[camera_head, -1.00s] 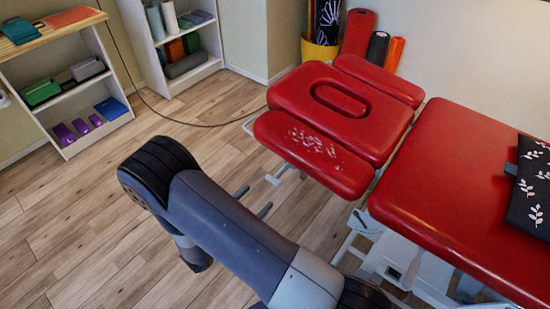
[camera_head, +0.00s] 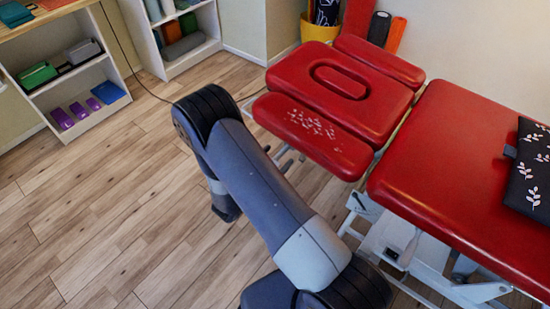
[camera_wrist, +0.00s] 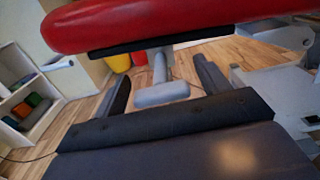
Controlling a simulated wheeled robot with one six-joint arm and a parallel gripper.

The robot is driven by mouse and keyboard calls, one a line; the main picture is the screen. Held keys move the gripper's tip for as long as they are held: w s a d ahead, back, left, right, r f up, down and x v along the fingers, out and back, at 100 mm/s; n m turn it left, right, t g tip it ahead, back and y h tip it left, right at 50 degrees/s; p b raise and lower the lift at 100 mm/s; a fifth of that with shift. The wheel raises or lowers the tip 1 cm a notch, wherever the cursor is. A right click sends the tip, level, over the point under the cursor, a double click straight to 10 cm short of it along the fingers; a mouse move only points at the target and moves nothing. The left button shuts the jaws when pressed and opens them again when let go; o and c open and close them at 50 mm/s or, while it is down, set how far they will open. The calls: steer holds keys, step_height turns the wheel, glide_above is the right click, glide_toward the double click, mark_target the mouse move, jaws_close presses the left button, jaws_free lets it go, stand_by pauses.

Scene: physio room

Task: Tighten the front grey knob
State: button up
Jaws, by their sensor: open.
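In the wrist view, a light grey rounded block (camera_wrist: 162,93) on a short post hangs below the red padded armrest (camera_wrist: 180,22); it looks like the front grey knob. My gripper (camera_wrist: 163,84) is open, with one dark finger on each side of the block and gaps showing on both sides. In the head view, my gripper (camera_head: 279,158) is at the front edge of the armrest (camera_head: 312,135), low beside it. The knob is not clearly visible there, hidden by the pad and my arm.
The red treatment table (camera_head: 460,185) with its white frame stands to the right, a dark leaf-patterned cushion (camera_head: 530,175) on it. Shelves (camera_head: 75,85) stand at the back left. A yellow bin (camera_head: 320,28) is behind the headrest. The wooden floor at left is clear.

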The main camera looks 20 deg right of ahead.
steer(key=c, duration=1)
steer(key=shift+f+m+b, duration=0.15)
steer(key=shift+m+b, duration=0.15)
steer(key=shift+b, duration=0.3)
steer(key=shift+m, duration=0.4)
steer(key=o, duration=1)
steer(key=v, duration=1)
steer(key=shift+s+a, duration=0.25)
